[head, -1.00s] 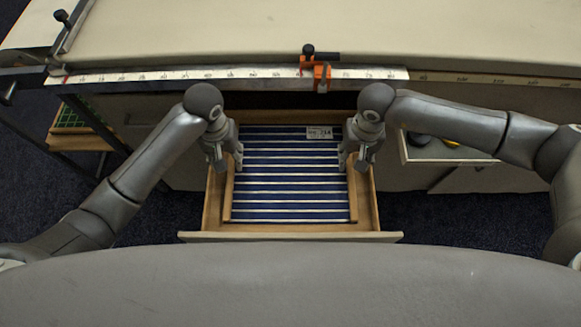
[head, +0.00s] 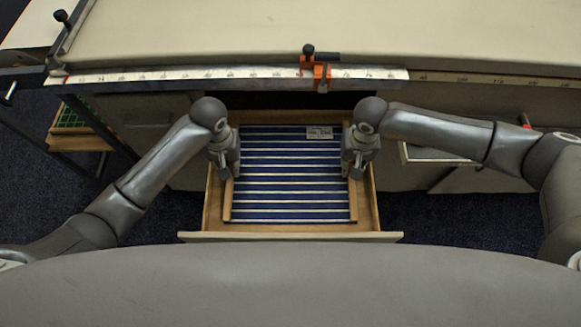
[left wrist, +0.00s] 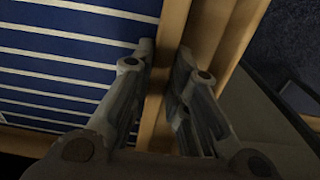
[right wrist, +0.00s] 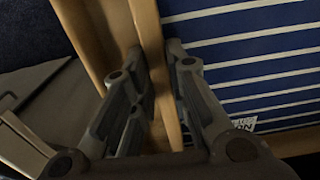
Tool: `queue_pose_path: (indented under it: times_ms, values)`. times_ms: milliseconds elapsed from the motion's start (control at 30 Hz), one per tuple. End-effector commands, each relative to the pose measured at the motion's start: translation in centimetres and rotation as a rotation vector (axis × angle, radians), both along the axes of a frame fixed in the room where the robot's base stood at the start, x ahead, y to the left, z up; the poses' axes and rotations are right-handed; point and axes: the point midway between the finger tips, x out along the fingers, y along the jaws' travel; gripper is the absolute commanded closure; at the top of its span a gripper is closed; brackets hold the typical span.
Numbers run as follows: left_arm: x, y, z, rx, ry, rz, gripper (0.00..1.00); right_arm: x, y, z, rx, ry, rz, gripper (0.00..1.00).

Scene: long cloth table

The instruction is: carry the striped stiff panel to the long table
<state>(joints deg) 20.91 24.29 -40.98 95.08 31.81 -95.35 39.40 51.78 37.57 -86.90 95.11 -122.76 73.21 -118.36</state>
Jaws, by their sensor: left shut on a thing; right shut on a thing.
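The striped stiff panel (head: 290,185), blue with white lines and a wooden strip along each side, lies flat in the open drawer (head: 290,237). A white printed label shows near its far right corner. My left gripper (head: 227,172) is shut on the left wooden strip of the panel. The left wrist view shows this strip (left wrist: 160,100) between the fingers. My right gripper (head: 354,171) is shut on the right wooden strip, which shows between the fingers in the right wrist view (right wrist: 150,40). The long table (head: 400,40) with its pale top is just beyond the drawer.
A ruler (head: 200,75) runs along the table's near edge, with an orange clamp (head: 321,73) on it. A dark metal bar fixture stands at the far left. Another drawer (head: 425,153) is partly open at the right. The tabletop behind the ruler is clear.

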Motion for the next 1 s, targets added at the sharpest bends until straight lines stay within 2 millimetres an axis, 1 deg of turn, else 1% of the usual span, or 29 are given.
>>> queue_pose_path:
  times_ms: [400,567,767,1000]
  values:
    - [0.1,0.0,0.1,0.0,-0.001,0.0,1.0,0.1,0.0,0.1,0.001,-0.001,0.0,1.0]
    - [0.1,0.0,0.5,0.0,-0.001,0.001,1.0,0.1,0.0,0.6,0.001,-0.001,0.0,1.0]
    - [0.1,0.0,1.9,0.0,-0.001,0.001,1.0,0.1,0.0,1.9,0.001,-0.001,0.0,1.0]
    - [0.1,0.0,4.1,0.001,-0.001,0.001,1.0,0.0,0.0,4.1,0.001,-0.001,0.0,1.0]
